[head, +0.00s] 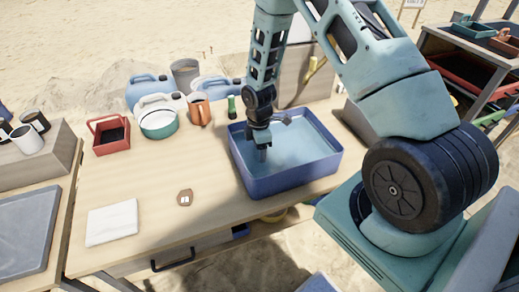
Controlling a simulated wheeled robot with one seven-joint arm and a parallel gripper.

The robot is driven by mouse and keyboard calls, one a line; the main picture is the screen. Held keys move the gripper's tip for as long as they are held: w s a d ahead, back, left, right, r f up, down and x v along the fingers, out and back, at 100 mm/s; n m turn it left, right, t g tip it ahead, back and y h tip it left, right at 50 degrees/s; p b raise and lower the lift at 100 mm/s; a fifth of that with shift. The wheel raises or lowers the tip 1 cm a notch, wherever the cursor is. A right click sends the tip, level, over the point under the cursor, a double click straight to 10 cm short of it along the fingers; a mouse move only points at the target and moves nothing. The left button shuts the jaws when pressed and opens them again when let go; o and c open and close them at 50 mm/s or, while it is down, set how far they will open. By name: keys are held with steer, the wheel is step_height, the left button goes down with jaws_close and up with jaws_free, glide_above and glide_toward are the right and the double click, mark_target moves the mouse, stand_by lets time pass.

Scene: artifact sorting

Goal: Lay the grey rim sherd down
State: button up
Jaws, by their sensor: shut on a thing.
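My gripper (263,152) points down inside the outline of the blue basin (295,178), over its pale blue water, near the left side. It is shut on a small grey piece, taken to be the grey rim sherd; fingers and piece are too small here to tell apart. I cannot tell whether its tip touches the water.
A brown tag-like piece with white marks (185,198) and a folded white cloth (112,222) lie on the wooden table (150,180). A red caddy (109,134), green-and-white pot (158,120) and orange jug (200,109) stand behind. The table's middle is mostly clear.

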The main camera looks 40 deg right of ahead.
steer(key=shift+f, duration=0.1)
steer(key=o, duration=1)
step_height(320, 180, up, 12)
steer(key=s+a+r+m, duration=0.1)
steer(key=s+a+r, duration=0.1)
steer(key=a+r, duration=0.45)
steer(key=s+a+r+m, duration=0.2)
steer(key=s+a+r, duration=0.2)
steer(key=s+a, duration=0.4)
steer(key=s+a+r+m, duration=0.3)
steer(key=s+a, duration=0.6)
steer(key=s, duration=0.5)
steer(key=shift+s+r+t+b, duration=0.3)
steer(key=shift+s+r, duration=0.05)
steer(key=shift+r, duration=0.3)
